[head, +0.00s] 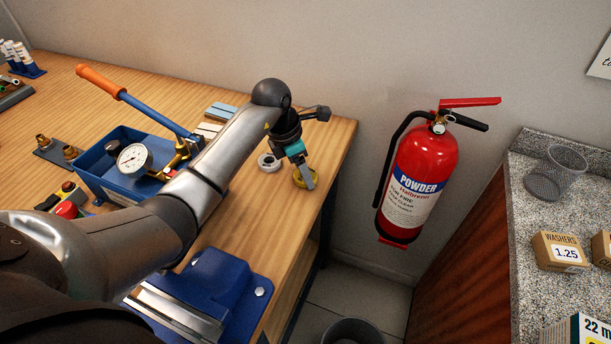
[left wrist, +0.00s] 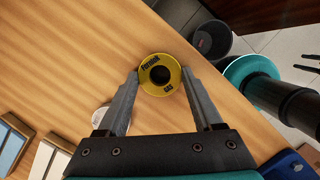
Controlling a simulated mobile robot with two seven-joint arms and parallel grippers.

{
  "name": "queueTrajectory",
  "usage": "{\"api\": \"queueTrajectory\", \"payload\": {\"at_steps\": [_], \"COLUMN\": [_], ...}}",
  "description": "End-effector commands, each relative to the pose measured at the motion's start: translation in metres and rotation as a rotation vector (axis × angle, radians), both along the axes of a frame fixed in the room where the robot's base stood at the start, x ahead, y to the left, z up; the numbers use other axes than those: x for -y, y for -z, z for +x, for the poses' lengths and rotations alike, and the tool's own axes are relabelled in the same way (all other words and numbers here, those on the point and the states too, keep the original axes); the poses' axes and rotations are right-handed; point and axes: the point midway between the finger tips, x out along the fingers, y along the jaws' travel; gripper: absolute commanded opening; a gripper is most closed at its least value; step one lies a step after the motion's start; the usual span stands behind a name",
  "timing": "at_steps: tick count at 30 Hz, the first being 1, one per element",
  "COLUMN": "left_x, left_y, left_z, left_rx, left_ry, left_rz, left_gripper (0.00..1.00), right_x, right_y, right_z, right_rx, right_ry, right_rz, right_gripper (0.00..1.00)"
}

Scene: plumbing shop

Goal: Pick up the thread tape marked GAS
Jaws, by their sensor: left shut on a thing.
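The thread tape marked GAS is a yellow roll with a dark centre hole; it shows in the left wrist view (left wrist: 150,88) between my fingertips. In the head view the yellow roll (head: 312,181) shows near the right edge of the wooden workbench (head: 336,140), partly hidden behind a finger. My left gripper (head: 306,180) points down at it and is shut on the roll, one finger on each side, as the left wrist view (left wrist: 160,84) shows. I cannot tell whether the roll is clear of the bench top. My right gripper is not in view.
A white roll (head: 268,162) lies just left of the yellow one. A blue test pump (head: 130,165) with a gauge stands further left, and a blue vise (head: 222,285) is in front. A red fire extinguisher (head: 418,185) hangs on the wall to the right.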

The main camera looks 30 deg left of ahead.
Motion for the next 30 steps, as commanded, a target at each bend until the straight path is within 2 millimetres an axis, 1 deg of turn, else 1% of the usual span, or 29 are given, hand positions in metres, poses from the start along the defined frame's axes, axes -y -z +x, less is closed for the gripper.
{"api": "queueTrajectory", "payload": {"at_steps": [1,9,12,19,23,26,29,30], "left_x": [0.000,0.000,0.000,0.000,0.000,-0.001,-0.001,-0.002], "left_y": [0.000,0.000,0.000,-0.001,-0.007,-0.017,-0.034,-0.043], "left_z": [0.000,0.000,0.000,0.000,0.001,0.001,0.001,0.001], "left_rx": [0.000,0.000,0.000,0.001,0.002,0.003,0.004,0.006], "left_ry": [0.000,0.000,0.000,0.000,0.000,-0.001,0.001,0.000], "left_rz": [0.000,0.000,0.000,0.001,0.001,0.003,0.003,0.003], "left_gripper": [0.54,0.23,0.14,0.14,0.14,0.14,0.14,0.14], "right_x": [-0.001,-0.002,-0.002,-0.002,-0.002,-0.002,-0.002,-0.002], "right_y": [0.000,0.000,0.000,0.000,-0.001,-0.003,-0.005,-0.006], "right_z": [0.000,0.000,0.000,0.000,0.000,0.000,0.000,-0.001], "right_rx": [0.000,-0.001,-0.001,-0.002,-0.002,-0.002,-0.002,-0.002], "right_ry": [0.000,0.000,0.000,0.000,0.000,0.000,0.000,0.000], "right_rz": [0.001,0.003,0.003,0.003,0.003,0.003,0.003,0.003], "right_gripper": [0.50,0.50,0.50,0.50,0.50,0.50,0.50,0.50]}}
